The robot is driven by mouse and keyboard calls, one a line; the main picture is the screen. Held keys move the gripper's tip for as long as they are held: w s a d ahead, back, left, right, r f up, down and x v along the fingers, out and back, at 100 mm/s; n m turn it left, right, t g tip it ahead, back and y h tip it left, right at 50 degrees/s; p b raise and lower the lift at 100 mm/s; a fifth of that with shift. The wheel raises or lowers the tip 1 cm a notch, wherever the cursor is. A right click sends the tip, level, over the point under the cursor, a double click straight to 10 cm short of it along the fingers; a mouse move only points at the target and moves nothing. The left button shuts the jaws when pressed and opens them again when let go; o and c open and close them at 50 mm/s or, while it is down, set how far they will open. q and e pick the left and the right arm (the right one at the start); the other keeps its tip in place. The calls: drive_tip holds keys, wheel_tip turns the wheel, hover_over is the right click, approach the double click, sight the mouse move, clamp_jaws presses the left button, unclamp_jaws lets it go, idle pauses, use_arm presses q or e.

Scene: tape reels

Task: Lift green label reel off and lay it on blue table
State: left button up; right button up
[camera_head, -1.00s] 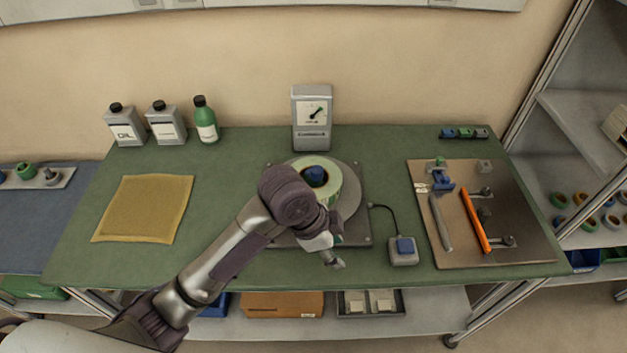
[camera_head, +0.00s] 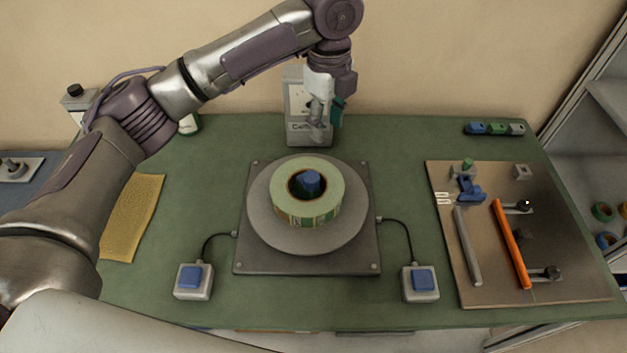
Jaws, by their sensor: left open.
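The green label reel (camera_head: 335,186), a pale ring with green-printed labels on its side, sits flat around a blue spindle hub (camera_head: 310,183) on a round grey turntable (camera_head: 262,220). My left gripper (camera_head: 327,112) is open and empty. In the picture it shows above and behind the reel, in front of the dial gauge, and apart from the reel. A piece of the blue table (camera_head: 62,158) shows at the left edge; my left arm covers much of that side. My right gripper is not in view.
The grey dial gauge box (camera_head: 294,100) stands behind the turntable. Two blue-button switches (camera_head: 193,281) (camera_head: 421,283) sit in front with cables. A board (camera_head: 445,260) with tools lies right. A yellow cloth (camera_head: 133,220) and grey tray (camera_head: 20,168) are left.

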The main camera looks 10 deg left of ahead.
use_arm(q)
drive_tip(key=p, duration=0.1)
hover_over(326, 169)
drive_tip(key=f, duration=0.5)
drive_tip(key=shift+a+f, duration=0.3)
drive_tip(key=shift+f, duration=0.1)
wheel_tip(326, 169, down, 3)
drive_tip(key=shift+d+f+p, duration=0.1)
drive_tip(key=shift+p, duration=0.25)
wheel_tip(326, 169, down, 4)
drive_tip(key=shift+d+r+p, duration=0.15)
drive_tip(key=shift+r+p, duration=0.1)
drive_tip(key=shift+p, duration=0.2)
drive_tip(key=shift+f, duration=0.25)
clamp_jaws()
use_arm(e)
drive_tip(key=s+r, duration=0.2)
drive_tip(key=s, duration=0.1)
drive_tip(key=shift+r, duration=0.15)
